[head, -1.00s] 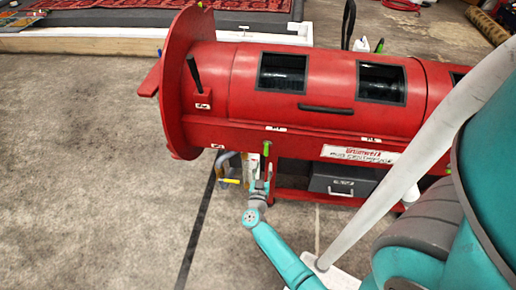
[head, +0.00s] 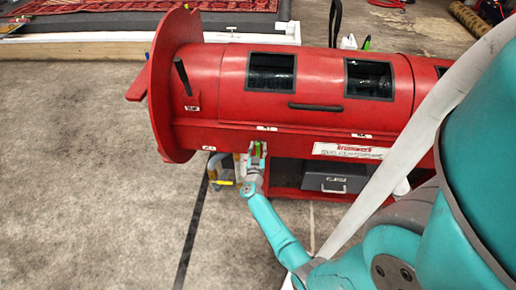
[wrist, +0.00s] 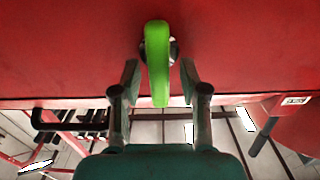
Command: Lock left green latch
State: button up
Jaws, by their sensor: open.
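The green latch (wrist: 157,65) is a short bright green lever on the red drum machine (head: 300,120). In the wrist view it hangs straight down from a round metal pivot. My gripper (wrist: 159,80) is open, with one finger on each side of the latch and a gap visible on both sides. In the head view my gripper (head: 257,148) is at the machine's lower front edge, left of the white name label, and partly covers the latch. I cannot tell whether the fingers touch the red panel.
A grey drawer box (head: 335,177) sits under the machine on the right. A yellow-handled part (head: 221,183) is just left of my gripper. A black handle (wrist: 58,122) shows in the wrist view. The concrete floor on the left is clear.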

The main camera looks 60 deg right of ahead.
grip_shut()
jog(key=shift+s+m, duration=0.1)
jog(key=shift+m, duration=0.4)
jog(key=m, duration=0.3)
jog(key=shift+s+m, duration=0.2)
jog(key=shift+m, duration=0.2)
jog(key=m, duration=0.4)
jog(key=shift+s+d+f, duration=0.15)
jog(key=shift+s+f, duration=0.05)
jog(key=shift+f, duration=0.05)
jog(key=m, duration=0.5)
jog(key=shift+s+f, duration=0.1)
jog(key=shift+f, duration=0.1)
jog(key=shift+f+m, duration=0.2)
jog(key=shift+m, duration=1.8)
